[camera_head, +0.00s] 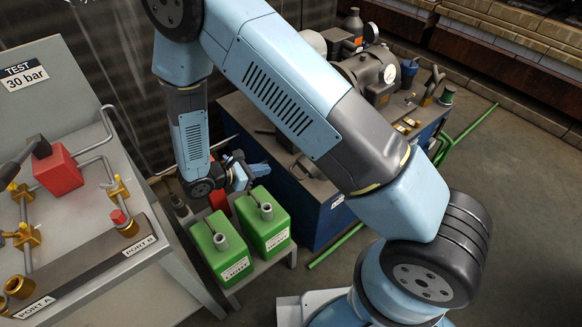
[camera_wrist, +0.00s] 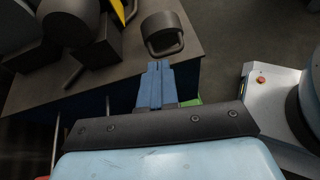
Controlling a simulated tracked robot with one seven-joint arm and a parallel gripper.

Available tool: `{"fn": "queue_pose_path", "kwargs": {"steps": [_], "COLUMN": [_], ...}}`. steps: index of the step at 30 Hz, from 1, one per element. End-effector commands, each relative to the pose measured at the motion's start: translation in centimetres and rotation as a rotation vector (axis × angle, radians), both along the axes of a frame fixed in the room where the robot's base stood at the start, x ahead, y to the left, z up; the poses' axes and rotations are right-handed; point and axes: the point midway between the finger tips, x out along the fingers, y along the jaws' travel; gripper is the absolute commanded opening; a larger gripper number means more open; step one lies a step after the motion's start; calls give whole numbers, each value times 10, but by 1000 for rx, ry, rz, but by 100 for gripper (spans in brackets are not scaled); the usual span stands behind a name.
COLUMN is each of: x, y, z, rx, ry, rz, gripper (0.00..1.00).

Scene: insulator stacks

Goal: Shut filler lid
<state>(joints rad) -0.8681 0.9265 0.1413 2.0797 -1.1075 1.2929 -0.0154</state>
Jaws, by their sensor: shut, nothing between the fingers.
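My gripper (camera_head: 262,170) is beside the near edge of the blue power unit (camera_head: 318,215) in the head view, below the unit's dark top. In the wrist view my gripper (camera_wrist: 157,66) has its blue fingers together, with nothing between them. A dark round fitting with a ring-like rim (camera_wrist: 163,36) stands on the unit's grey top (camera_wrist: 112,76), just beyond the fingertips and apart from them in that picture. It may be the filler and its lid, but I cannot tell how the lid stands. My arm hides part of the unit's top in the head view.
Two green cans (camera_head: 221,250) (camera_head: 265,219) stand on a low stand close below my gripper. A test bench (camera_head: 112,290) with pipes and a red block (camera_head: 57,168) is at left. A motor (camera_head: 370,72) and gauge (camera_head: 390,73) sit on the unit. Open floor lies at right.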

Motion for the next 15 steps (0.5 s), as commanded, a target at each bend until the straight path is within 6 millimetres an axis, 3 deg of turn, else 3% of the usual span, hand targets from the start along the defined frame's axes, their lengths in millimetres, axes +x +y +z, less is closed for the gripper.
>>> {"fn": "queue_pose_path", "kwargs": {"steps": [3,6,11,15], "x": [-9,-13,-12,-4], "y": [9,13,11,-1], "z": [-23,-33,-41,-47], "rx": [-40,-57,-67,-69], "ry": [20,28,32,31], "rz": [64,95,111,110], "gripper": [0,0,0,0]}}
